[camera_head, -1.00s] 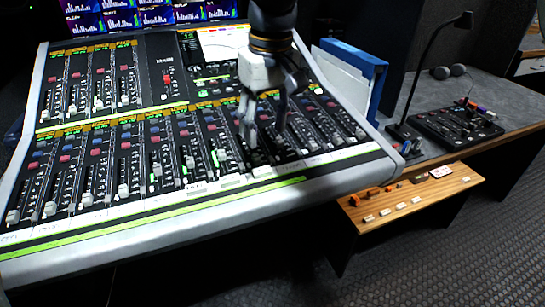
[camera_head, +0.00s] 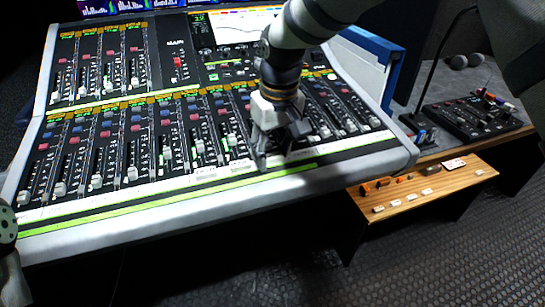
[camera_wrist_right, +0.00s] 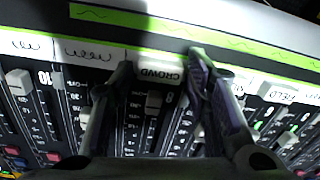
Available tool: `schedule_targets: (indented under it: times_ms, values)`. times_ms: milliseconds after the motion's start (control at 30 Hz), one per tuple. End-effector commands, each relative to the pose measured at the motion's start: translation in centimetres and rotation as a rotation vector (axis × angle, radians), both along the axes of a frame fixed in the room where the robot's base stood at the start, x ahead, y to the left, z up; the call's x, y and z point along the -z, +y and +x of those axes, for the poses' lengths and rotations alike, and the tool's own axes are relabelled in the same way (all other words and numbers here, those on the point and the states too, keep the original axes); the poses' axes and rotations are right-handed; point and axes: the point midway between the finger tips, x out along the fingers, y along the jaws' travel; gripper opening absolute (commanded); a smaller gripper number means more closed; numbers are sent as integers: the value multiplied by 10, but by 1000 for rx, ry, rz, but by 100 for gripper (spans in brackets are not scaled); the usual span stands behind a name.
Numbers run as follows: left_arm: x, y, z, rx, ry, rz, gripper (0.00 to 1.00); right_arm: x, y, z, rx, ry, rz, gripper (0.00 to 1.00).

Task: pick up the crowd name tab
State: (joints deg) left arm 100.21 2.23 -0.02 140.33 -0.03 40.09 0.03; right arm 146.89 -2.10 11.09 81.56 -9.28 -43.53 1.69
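The crowd name tab (camera_wrist_right: 160,74) is a small white tab lettered CROWD, upside down in the right wrist view. It sits at the edge of the mixing console (camera_head: 150,205), just above a fader slot. My right gripper (camera_wrist_right: 164,64) is open, with one finger on each side of the tab; I cannot tell if either finger touches it. My left gripper is not in view; only a part of my left arm shows at the left edge.
Other white name strips (camera_wrist_right: 88,52) lie beside the tab, along a green stripe. Fader caps (camera_head: 130,173) stand close around the gripper. A wooden shelf (camera_head: 440,185) with several small tabs is at the right.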

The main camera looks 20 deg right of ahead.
Motion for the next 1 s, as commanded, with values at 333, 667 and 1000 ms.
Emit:
schedule_targets:
  times_ms: [333, 667, 1000]
  values:
    - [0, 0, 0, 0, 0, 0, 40, 0, 0, 0, 0, 0, 0, 21]
    - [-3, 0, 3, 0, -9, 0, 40, -36, 0, 1, 0, -6, 1, 21]
    - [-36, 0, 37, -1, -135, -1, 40, -120, 38, -86, -2, -17, -2, 21]
